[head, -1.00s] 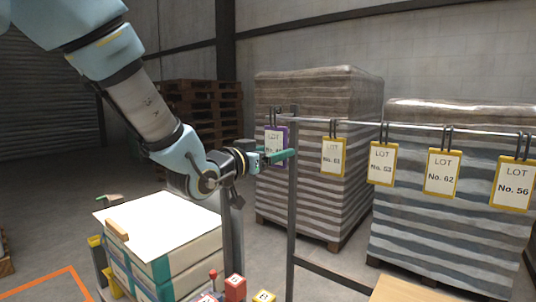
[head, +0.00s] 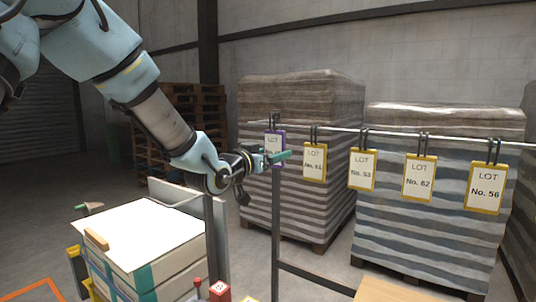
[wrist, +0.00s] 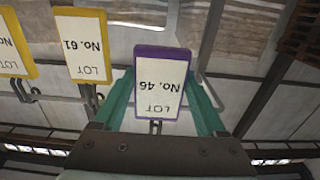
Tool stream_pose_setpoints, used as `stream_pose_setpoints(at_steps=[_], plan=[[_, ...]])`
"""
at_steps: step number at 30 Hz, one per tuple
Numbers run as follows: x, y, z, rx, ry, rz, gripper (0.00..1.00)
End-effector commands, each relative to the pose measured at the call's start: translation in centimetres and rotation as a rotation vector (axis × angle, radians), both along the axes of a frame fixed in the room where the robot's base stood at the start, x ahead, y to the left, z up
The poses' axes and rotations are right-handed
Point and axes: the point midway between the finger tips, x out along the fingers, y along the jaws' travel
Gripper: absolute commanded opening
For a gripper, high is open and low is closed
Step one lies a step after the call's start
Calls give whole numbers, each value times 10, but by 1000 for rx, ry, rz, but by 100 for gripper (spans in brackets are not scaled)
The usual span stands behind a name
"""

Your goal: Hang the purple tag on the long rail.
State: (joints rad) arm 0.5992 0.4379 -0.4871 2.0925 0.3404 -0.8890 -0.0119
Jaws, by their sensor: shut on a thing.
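The purple-framed tag (head: 273,148), marked No. 46, is held between the green fingers of my gripper (head: 283,157). In the wrist view the tag (wrist: 158,82) appears upside down between the two fingers (wrist: 160,92), with its dark hooks pointing down in the picture. The long rail (head: 340,129) is a thin horizontal bar running to the right edge. The purple tag is near its left end, in front of the upright post. The tag's hooks are at about rail height, but I cannot tell whether they are over the rail or in front of it.
Several yellow-framed tags hang on the rail, with No. 61 (head: 315,162) closest to the purple tag, a small gap apart. Wrapped pallet stacks (head: 300,100) stand behind. A stack of boxes (head: 140,235) with a white top is at lower left.

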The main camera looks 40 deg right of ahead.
Motion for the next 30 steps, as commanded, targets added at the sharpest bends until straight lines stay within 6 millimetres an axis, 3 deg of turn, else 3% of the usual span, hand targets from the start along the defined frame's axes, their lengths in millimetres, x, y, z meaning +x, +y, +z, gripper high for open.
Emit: stream_pose_setpoints(at_steps=[14, 21, 30], plan=[[10, -36, 2, 0, 1, 1, 29], [10, -35, -19, 0, -1, 1, 29], [10, -35, -24, 0, -1, 0, 29]])
